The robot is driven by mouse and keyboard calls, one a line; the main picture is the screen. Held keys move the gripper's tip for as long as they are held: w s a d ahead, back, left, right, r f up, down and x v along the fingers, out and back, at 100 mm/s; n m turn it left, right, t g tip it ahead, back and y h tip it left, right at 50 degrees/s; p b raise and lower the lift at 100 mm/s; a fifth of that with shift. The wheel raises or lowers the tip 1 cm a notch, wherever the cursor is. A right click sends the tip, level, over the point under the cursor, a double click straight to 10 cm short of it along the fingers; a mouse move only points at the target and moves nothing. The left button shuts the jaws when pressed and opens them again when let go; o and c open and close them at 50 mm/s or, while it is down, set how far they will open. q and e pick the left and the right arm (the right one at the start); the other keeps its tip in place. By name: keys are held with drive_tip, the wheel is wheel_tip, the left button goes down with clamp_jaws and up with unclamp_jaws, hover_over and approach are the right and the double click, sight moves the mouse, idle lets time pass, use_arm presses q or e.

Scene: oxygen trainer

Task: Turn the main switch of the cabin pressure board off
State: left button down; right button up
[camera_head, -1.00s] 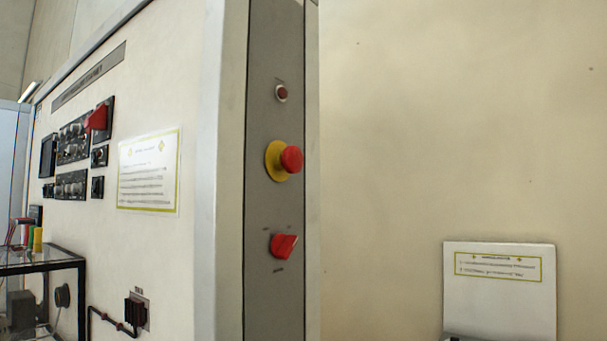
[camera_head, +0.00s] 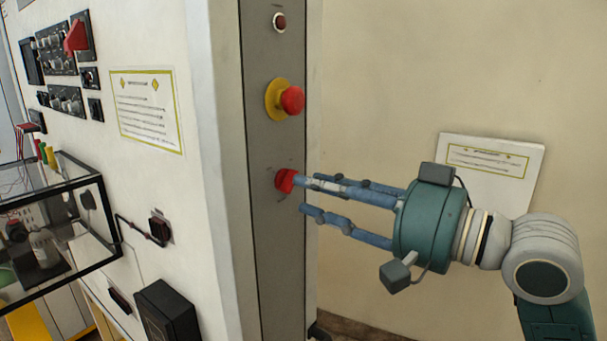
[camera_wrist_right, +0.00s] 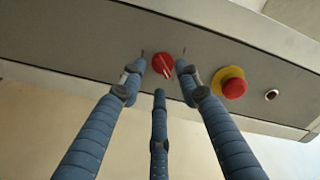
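The red rotary switch (camera_head: 285,180) is on the grey side strip of the cabinet, below the mushroom button. It also shows in the right wrist view (camera_wrist_right: 162,63), with a pale mark running slantwise on it. My right gripper (camera_head: 301,192) comes in from the right with its fingers pointing at the switch. In the wrist view my right gripper (camera_wrist_right: 160,70) has its fingers spread, two at the sides of the switch and the third in front of it. I cannot tell whether any fingertip touches it. The left gripper is in neither view now.
A red mushroom button on a yellow ring (camera_head: 291,100) and a small red button (camera_head: 280,22) are above the switch. The cabinet front carries a notice (camera_head: 147,112) and black control panels. A glass-sided case (camera_head: 60,235) stands at left. A white sign board (camera_head: 490,165) is behind my wrist.

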sight(288, 181)
drive_tip(key=shift+p+x, duration=0.3)
drive_tip(key=shift+x, duration=1.2)
drive_tip(key=shift+c, duration=0.5)
clamp_jaws()
